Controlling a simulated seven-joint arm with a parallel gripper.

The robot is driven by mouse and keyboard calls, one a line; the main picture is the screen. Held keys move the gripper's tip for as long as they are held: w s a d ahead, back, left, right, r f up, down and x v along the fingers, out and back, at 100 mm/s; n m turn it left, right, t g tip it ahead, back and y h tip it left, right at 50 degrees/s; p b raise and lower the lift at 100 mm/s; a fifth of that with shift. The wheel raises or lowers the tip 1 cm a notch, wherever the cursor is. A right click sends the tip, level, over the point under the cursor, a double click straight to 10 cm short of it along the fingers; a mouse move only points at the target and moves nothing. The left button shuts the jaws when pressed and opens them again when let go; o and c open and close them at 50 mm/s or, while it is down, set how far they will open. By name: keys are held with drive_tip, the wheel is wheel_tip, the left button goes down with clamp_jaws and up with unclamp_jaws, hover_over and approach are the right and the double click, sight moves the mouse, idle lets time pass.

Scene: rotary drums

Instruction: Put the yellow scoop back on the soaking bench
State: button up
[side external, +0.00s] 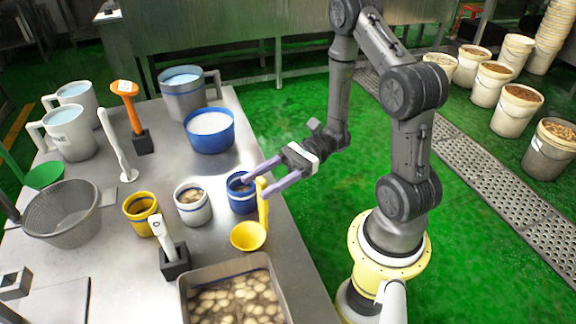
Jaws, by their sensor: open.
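The yellow scoop (248,237) is near the right edge of the steel soaking bench (221,165), bowl low and handle standing up. I cannot tell whether its bowl touches the bench top. My gripper (254,183) reaches in from the right with its two pale purple fingers open. The top of the scoop's handle is at the fingertips, and the nearer finger overlaps it in the picture. A blue cup (241,199) stands just behind the scoop, partly covered by the fingers.
A white cup (193,211) and a yellow cup (139,217) stand left of the scoop. A metal tray (186,285) of pale pieces in liquid is in front. A holder with a white-handled tool (165,240) stands beside it. A blue tub (210,141) is behind.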

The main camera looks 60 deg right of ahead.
drive_tip(key=v, duration=0.8)
drive_tip(key=s+a+r+n+g+h, duration=0.3)
drive_tip(key=s+a+n+g+h, duration=0.35)
drive_tip(key=n, duration=0.65)
drive_tip(key=s+d+r+n+t+h, duration=0.1)
drive_tip(key=d+r+n+t+h, duration=0.3)
drive_tip(key=r+n+h, duration=0.4)
drive_tip(key=shift+r+n+t+h, duration=0.25)
drive_tip(key=shift+n+t+h, duration=0.5)
drive_tip(key=shift+h, duration=0.3)
